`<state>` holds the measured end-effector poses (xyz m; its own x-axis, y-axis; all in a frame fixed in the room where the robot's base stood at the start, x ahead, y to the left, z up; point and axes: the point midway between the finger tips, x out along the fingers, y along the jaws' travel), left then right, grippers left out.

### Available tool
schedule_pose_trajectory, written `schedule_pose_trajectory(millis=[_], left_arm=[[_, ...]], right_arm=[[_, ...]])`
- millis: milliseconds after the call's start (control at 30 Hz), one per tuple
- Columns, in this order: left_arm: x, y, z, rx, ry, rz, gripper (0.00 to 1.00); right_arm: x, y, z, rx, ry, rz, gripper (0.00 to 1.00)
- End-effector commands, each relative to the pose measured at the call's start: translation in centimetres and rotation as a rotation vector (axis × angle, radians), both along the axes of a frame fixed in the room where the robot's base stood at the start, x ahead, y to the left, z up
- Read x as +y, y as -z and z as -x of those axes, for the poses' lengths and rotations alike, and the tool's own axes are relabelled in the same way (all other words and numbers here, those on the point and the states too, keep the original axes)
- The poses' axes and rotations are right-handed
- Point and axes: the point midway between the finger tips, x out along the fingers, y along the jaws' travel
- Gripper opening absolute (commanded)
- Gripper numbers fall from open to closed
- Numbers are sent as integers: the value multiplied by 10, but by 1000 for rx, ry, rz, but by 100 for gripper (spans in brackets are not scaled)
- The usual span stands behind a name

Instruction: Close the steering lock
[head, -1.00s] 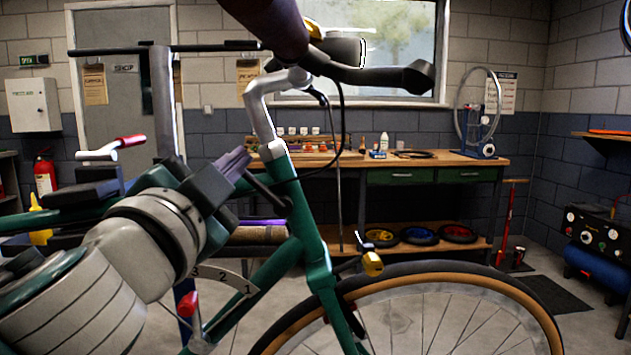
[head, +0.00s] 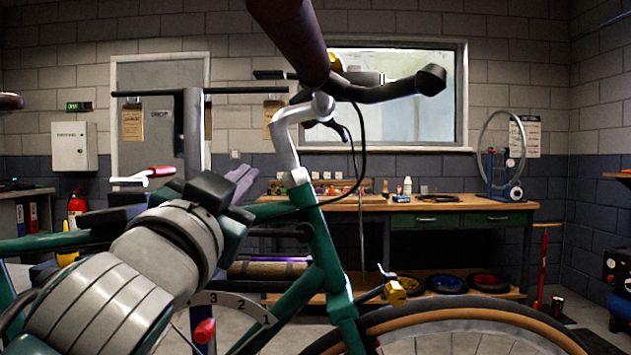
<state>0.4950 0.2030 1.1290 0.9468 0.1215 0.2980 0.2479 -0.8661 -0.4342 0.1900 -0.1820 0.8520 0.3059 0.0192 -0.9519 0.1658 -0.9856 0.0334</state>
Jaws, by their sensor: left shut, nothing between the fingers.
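The green bike frame (head: 322,245) is held at the bench, with its silver stem (head: 287,135) and dark handlebar (head: 385,92) above the head tube. A small yellow part with a short raised lever (head: 396,292) sits at the end of a rod beside the front wheel (head: 455,318). It may be the steering lock, but I cannot tell for certain. My left gripper (head: 242,180) is shut and empty, with its purple-grey fingers just left of the head tube, seemingly apart from it. The left arm hides part of the frame. My right gripper is not in view.
A red-handled clamp lever (head: 148,176) is at the left on the stand. A red-knobbed lever (head: 204,331) stands by a numbered dial (head: 232,305). A brown handlebar grip (head: 288,38) hangs close at the top. A wooden workbench (head: 460,205) stands behind.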

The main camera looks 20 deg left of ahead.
Motion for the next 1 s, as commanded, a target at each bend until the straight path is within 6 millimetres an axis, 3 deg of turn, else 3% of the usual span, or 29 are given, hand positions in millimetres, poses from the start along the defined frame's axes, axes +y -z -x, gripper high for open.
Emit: schedule_pose_trajectory(millis=[33, 100, 300, 500, 1000], left_arm=[[2, -17, -1, 0, 0, 0, 0], [-3, 3, 17, 3, 1, 2, 0], [-12, 18, 56, 4, 1, 3, 0], [-18, 26, 82, 2, 1, 3, 0], [-19, 26, 91, 4, -1, 2, 0]], right_arm=[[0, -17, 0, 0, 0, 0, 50], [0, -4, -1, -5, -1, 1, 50], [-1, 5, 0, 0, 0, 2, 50], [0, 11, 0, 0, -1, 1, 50], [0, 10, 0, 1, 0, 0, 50]])
